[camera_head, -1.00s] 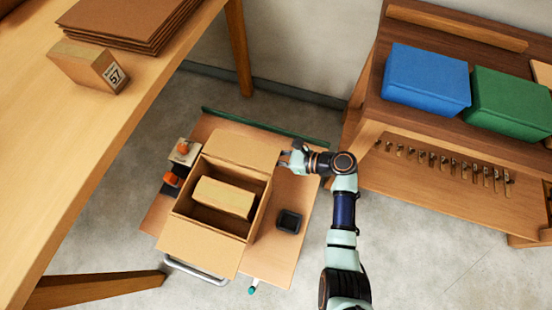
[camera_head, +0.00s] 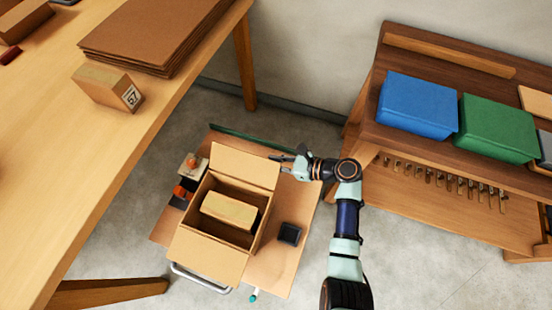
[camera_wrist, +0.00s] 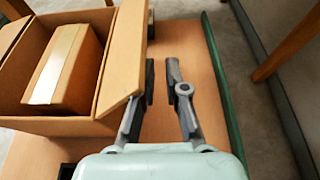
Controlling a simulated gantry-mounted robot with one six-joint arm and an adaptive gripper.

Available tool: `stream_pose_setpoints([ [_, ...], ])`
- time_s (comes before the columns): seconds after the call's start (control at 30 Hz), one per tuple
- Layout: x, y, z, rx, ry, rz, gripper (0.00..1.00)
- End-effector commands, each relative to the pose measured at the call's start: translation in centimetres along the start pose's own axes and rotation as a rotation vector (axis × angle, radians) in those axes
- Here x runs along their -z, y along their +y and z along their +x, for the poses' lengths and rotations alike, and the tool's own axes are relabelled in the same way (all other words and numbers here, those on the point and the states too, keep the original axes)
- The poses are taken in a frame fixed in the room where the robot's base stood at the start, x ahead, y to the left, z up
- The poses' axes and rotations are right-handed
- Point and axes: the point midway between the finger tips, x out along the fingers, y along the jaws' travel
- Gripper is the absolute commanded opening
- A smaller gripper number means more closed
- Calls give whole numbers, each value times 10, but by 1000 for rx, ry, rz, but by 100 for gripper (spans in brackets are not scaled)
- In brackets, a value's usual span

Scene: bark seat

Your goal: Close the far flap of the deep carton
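The deep carton (camera_head: 255,228) stands on a wooden board in the head view, with a smaller box (camera_head: 229,210) inside. Its far flap (camera_head: 244,166) is open, rising and leaning outward at the back. Its near flap (camera_head: 207,258) is folded outward. My gripper (camera_head: 277,159) is at the flap's right rear corner, its fingertips just behind the edge. In the wrist view the far flap (camera_wrist: 123,55) is left of my gripper (camera_wrist: 161,68). The fingers are apart with nothing between them. The left finger is very close to the flap; contact is unclear.
A small dark tray (camera_head: 290,234) lies on the board (camera_head: 270,270) right of the carton. Orange-topped items (camera_head: 192,163) stand to its left. A green strip (camera_wrist: 224,85) edges the board's back. A bench (camera_head: 440,205) is at right, a table (camera_head: 110,170) at left.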

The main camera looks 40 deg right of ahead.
Motion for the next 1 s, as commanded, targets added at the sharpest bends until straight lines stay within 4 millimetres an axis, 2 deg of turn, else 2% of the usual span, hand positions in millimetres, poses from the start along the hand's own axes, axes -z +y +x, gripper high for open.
stream_pose_setpoints([
  [0.03,-8,1,-3,0,0,0,12],
  [0.1,-12,2,-4,-1,0,0,12],
  [0.77,-34,37,-12,-1,1,1,12],
  [1.0,-34,60,-12,-1,1,2,12],
])
